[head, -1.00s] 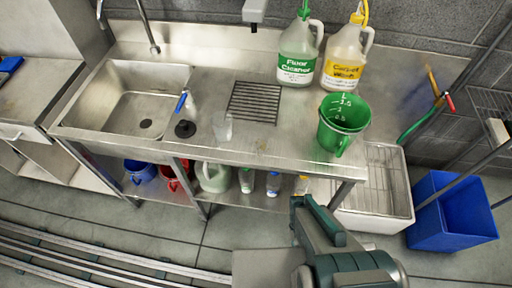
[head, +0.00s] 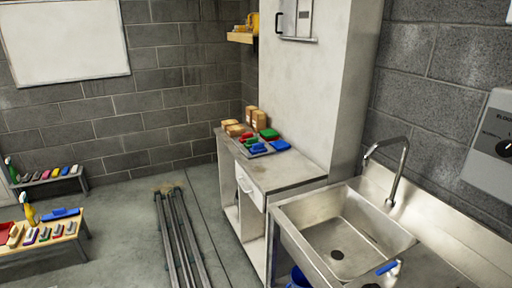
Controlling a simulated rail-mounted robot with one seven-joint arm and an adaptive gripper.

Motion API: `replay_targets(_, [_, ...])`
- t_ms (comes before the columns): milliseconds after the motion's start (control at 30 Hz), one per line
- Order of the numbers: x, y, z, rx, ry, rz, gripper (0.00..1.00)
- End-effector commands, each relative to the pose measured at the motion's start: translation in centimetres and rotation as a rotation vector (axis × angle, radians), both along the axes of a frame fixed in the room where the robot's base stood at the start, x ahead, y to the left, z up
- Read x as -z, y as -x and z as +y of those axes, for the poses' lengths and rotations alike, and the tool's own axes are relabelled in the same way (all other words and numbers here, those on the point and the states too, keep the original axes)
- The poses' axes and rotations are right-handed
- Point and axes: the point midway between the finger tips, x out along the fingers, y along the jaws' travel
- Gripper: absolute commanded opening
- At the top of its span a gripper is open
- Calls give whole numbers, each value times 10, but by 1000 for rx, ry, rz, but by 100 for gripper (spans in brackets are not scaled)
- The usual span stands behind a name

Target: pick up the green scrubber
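A green block-like item (head: 269,134), which may be the green scrubber, lies on the cabinet top left of the sink, among red and blue ones. It is too small to tell exactly what it is. Red pieces (head: 246,139) lie to its left and blue pieces (head: 279,145) in front of it. A grey tray or pad seems to lie under some of them. My gripper and arm are not in the head view now.
The cabinet (head: 300,176) stands against a white column, with tan boxes (head: 258,118) at its back. The sink (head: 345,235) and its tap (head: 398,165) are at right. Floor rails (head: 175,235) run left of the cabinet. Low benches (head: 75,240) with several coloured items are at far left.

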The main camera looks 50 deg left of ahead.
Motion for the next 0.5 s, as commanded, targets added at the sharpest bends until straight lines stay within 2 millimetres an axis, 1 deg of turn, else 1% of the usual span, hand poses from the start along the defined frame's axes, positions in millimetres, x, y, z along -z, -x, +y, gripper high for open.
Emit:
replay_targets(467, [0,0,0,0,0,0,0])
replay_targets(500, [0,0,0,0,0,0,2])
